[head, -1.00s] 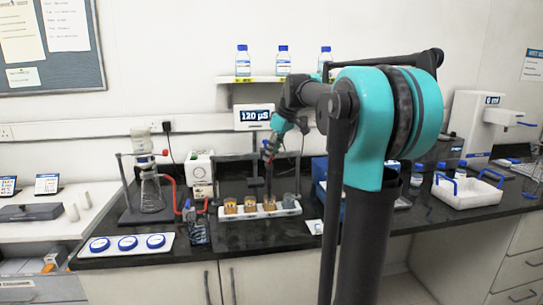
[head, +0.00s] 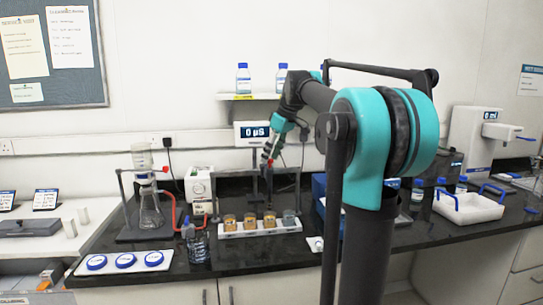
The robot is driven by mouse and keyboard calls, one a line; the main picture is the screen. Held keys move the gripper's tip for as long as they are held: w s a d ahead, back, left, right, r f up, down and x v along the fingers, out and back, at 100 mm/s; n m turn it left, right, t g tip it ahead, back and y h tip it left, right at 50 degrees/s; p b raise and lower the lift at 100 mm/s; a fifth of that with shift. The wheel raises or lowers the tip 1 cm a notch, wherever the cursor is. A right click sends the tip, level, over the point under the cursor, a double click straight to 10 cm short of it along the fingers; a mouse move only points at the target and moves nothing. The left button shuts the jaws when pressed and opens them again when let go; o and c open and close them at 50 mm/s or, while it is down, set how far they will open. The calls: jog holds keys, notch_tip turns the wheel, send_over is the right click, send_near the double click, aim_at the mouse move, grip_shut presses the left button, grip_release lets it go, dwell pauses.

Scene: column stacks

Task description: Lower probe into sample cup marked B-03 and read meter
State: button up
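A white rack (head: 239,233) on the black bench holds a row of cups. Three cups hold amber liquid: left (head: 229,222), middle (head: 250,221) and right (head: 269,220). A greyer, clearer cup (head: 289,218) stands at the right end. The B-03 marking is too small to read. My gripper (head: 268,162) is above the rack, shut on a slim dark probe (head: 269,187) that hangs down. The probe's lower end is above the third cup from the left, apart from the liquid as far as I can tell. The meter (head: 251,134) on the wall shows 0 µS.
A flask stand (head: 148,200) with red tubing and a card of blue-ringed lids (head: 125,262) are at left. A glass beaker (head: 199,245) stands left of the rack. A white tray with blue handles (head: 468,206) is at right. Bottles stand on the shelf (head: 262,97).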

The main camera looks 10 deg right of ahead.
jog(key=v, duration=1.2)
